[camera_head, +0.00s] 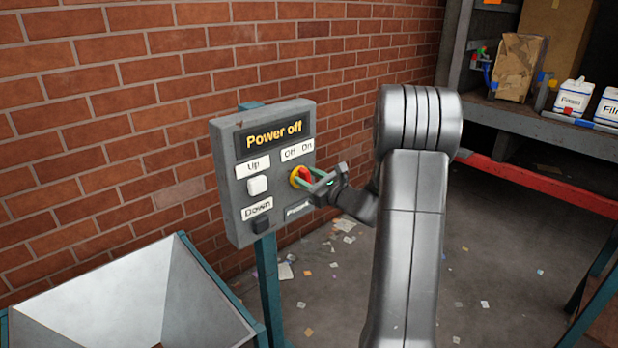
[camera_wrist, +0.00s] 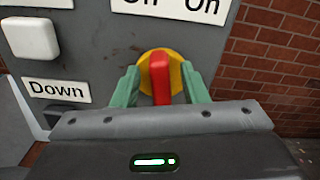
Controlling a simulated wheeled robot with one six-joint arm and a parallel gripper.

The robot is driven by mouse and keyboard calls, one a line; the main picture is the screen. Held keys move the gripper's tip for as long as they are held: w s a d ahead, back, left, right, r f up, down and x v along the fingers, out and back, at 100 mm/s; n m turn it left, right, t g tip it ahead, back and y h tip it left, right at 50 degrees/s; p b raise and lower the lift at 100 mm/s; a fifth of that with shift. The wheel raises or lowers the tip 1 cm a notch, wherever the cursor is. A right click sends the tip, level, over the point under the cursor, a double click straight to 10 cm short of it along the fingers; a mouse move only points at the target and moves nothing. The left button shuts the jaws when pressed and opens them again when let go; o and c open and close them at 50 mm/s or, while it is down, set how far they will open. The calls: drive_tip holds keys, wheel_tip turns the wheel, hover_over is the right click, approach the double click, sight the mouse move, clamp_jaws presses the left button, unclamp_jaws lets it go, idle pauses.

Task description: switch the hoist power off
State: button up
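The hoist control box (camera_head: 228,170) is a grey panel on a teal post in front of the brick wall. Its display (camera_head: 272,134) reads "Power off". The rotary switch has a yellow disc and a red handle (camera_wrist: 160,76), under the "Off" and "On" labels; it also shows in the head view (camera_head: 304,174). In the wrist view the red handle stands about upright. My gripper (camera_wrist: 160,88) has its green fingers on either side of the handle, with visible gaps, so it looks open around it. The fingertips are close to the panel.
A white "Up" button (camera_head: 257,186) and a dark "Down" button (camera_head: 261,225) sit left of the switch. A metal hopper (camera_head: 130,295) stands at the lower left. A shelf (camera_head: 545,130) with boxes is at the right. Paper scraps litter the open floor.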

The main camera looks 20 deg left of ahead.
clamp_jaws()
